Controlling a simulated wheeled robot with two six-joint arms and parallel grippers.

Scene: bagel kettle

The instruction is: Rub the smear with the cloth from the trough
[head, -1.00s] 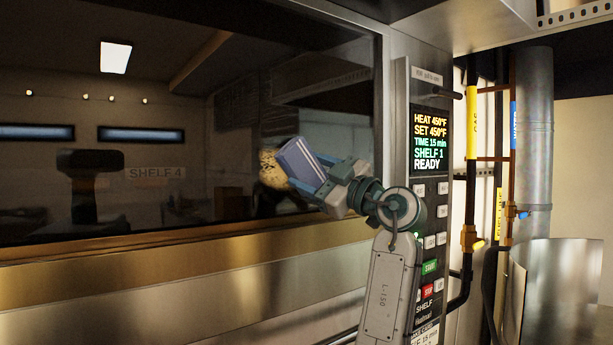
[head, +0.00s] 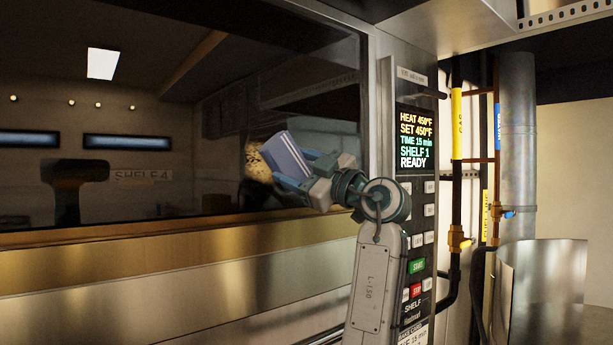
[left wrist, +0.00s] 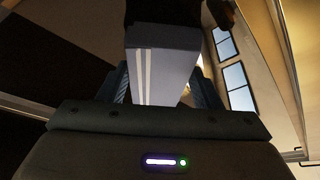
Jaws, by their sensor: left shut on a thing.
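The cloth (head: 286,158), a folded blue piece with pale stripes, is held in my left gripper (head: 300,171) in front of the oven's dark window. My left gripper is shut on it. In the left wrist view the cloth (left wrist: 165,62) stands out between the fingers, its two white stripes visible. The smear (head: 256,162), a yellowish speckled patch on the glass, shows just left of the cloth, which hides part of it. I cannot tell whether the cloth touches the glass. The trough is not recognisable in these frames. My right gripper is not in view.
The control panel (head: 416,190), with a lit display and buttons, stands just right of my left wrist. Pipes with yellow and blue labels (head: 457,125) and a curved metal sheet (head: 540,290) are farther right. A metal ledge (head: 150,265) runs below the window.

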